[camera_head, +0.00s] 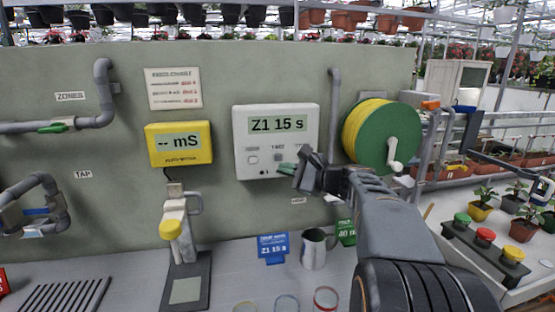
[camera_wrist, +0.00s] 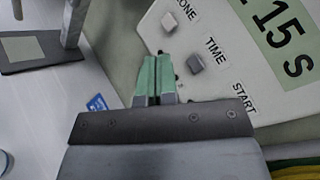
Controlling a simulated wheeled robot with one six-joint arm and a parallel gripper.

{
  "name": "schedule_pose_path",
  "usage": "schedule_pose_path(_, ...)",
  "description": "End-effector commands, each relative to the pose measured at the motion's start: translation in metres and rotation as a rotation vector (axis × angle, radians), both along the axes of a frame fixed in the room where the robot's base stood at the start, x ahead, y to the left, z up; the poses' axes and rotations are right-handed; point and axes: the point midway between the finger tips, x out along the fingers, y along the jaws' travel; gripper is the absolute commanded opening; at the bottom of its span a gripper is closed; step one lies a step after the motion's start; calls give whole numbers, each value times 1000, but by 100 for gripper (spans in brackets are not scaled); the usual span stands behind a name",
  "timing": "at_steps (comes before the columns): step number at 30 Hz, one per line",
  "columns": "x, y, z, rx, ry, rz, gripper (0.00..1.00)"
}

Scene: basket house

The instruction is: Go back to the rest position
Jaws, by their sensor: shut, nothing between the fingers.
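My gripper (camera_head: 287,169) is at the lower right of the white controller box (camera_head: 242,125) on the wall. Its green fingertips show shut together with nothing between them in the wrist view (camera_wrist: 155,75). The controller display (camera_head: 277,124) reads "Z1 15 s". In the wrist view the buttons labelled ZONE (camera_wrist: 169,22) and TIME (camera_wrist: 195,64) are visible. The fingertips are near the box's lower edge, and the START label (camera_wrist: 243,104) lies to their right. I cannot tell whether the fingertips touch the box.
A green and yellow hose reel (camera_head: 400,130) hangs right of the controller. A yellow meter (camera_head: 180,144) is to its left. A metal mug (camera_head: 313,250), a blue card (camera_head: 273,248) and several jars stand on the bench below. A button strip (camera_head: 478,252) and potted plants are at right.

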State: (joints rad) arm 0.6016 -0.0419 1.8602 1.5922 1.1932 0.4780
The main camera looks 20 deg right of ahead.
Motion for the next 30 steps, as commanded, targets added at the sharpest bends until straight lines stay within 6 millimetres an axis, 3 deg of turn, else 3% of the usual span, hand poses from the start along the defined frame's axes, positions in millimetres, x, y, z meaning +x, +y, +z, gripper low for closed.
schedule_pose_path(8, 1, -1, -1, -32, -13, -3, 0)
schedule_pose_path(11, -2, -2, -29, -162, 34, 5, 0)
schedule_pose_path(13, -11, -2, -63, -296, 104, 33, 0)
schedule_pose_path(18, -63, 27, -137, -756, 254, 257, 0)
schedule_pose_path(21, -101, 44, -168, -1043, 289, 451, 0)
schedule_pose_path(25, -147, 59, -190, -1385, 270, 714, 0)
schedule_pose_path(30, -189, 75, -196, -1729, 162, 985, 0)
